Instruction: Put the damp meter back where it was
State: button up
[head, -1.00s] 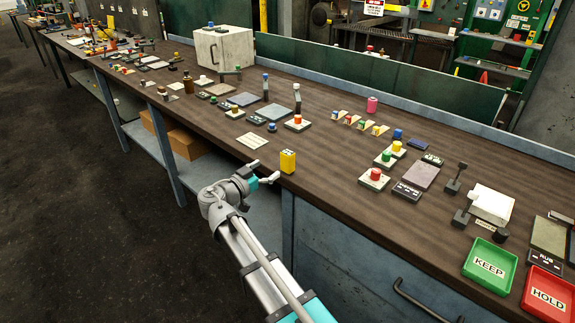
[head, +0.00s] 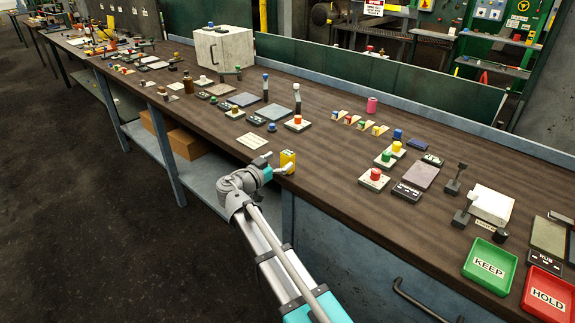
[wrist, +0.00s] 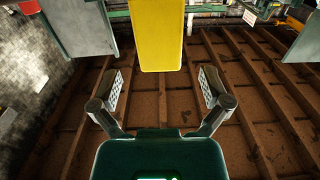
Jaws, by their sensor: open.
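A small upright yellow block (head: 288,160), likely the damp meter, stands at the front edge of the long brown bench. It also shows in the wrist view (wrist: 156,35), at the top centre, with its near end just ahead of the space between my fingers. My gripper (head: 272,165) is at the bench edge, just left of the block and very close to it. In the wrist view my gripper (wrist: 164,78) is open, with its two fingers wide apart and nothing held. In the head view a finger partly overlaps the block.
A cream card (head: 252,141) lies left of the block. Red button box (head: 373,180), green KEEP tray (head: 490,265) and red HOLD tray (head: 547,293) are to the right. Tall levers and a white box (head: 224,50) stand further back.

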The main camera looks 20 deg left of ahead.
aim_at(288, 153)
jog(key=shift+x, duration=1.85)
grip_shut()
jog(key=shift+r, duration=0.2)
notch_tip(288, 153, up, 3)
jog(key=p, duration=0.3)
jog(key=s+d+r+p, duration=0.7)
jog(key=s+r+p, duration=0.2)
jog(key=s+p, duration=0.1)
jog(key=shift+s+d+r, duration=0.2)
jog(key=shift+s+r, duration=0.15)
jog(key=shift+s, duration=0.55)
